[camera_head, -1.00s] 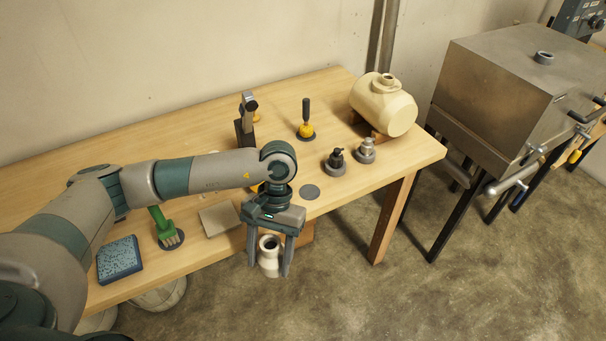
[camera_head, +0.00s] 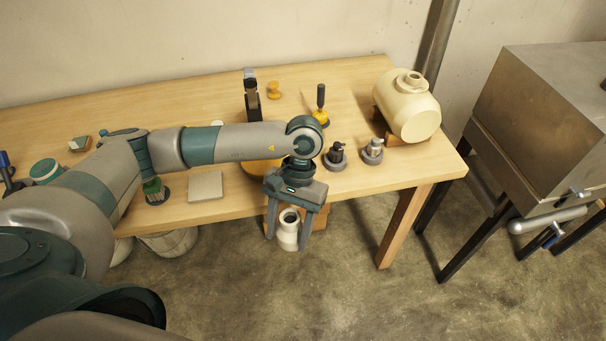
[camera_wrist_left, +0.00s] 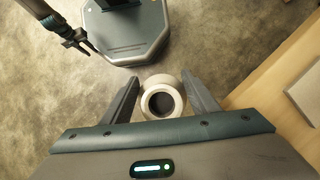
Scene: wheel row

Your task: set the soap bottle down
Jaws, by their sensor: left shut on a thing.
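The soap bottle (camera_head: 288,232), white with an open round neck, is between the fingers of my left gripper (camera_head: 287,243), which is shut on it.
A metal cabinet (camera_head: 535,125) stands at the right. Several objects crowd the left.

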